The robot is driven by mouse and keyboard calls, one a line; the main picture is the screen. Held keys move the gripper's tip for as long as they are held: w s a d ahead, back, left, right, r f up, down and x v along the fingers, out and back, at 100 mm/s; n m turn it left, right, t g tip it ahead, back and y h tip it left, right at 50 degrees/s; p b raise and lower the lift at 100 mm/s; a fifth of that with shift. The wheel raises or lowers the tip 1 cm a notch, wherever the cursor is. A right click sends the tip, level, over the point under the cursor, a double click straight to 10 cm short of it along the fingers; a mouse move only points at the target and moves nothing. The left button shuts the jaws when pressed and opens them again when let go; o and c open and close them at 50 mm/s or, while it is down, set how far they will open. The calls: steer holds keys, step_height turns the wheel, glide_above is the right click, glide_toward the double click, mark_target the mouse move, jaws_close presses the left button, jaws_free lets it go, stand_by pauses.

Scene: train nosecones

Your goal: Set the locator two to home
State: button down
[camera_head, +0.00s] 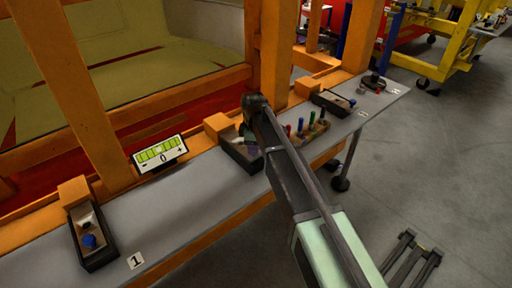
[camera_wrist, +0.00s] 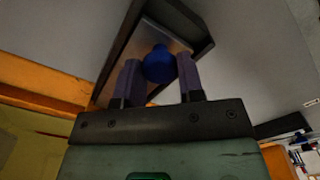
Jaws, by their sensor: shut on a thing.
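Locator two is a dark, open-topped box (camera_head: 238,158) at the middle of the grey bench, partly hidden by my arm in the head view. In the wrist view its dark frame (camera_wrist: 195,32) surrounds a grey plate with a round blue knob (camera_wrist: 159,62). My gripper (camera_wrist: 159,80) has its two purple fingers on either side of this knob and is shut on it. In the head view the fingers (camera_head: 251,150) are small and reach down into the box; the knob is hard to make out there. The position of the locator's slide cannot be told.
A similar box with a blue knob (camera_head: 89,241) stands at the left beside a "1" label (camera_head: 135,260). A green display (camera_head: 160,152) reads 0. Several coloured upright handles (camera_head: 310,130) stand right of my arm, with another dark box (camera_head: 333,103) beyond. Orange posts rise behind the bench.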

steer(key=c, duration=0.8)
jaws_free()
steer(key=shift+w+a, duration=0.2)
steer(key=shift+o, duration=0.2)
step_height(320, 180, up, 11)
steer(key=p, duration=1)
steer(key=shift+p, duration=0.4)
steer(key=shift+f, duration=0.1)
steer(key=s+d+f+m+b, duration=0.3)
steer(key=s+d+m, duration=0.5)
steer(key=s+d, duration=0.3)
steer(key=s+d+f+m+b, duration=0.2)
steer(key=s+d+m, duration=0.7)
steer(key=s+d, duration=0.3)
steer(key=shift+s+f+m+b, duration=0.3)
steer(key=shift+s+f+b, duration=0.1)
steer(key=shift+s, duration=0.5)
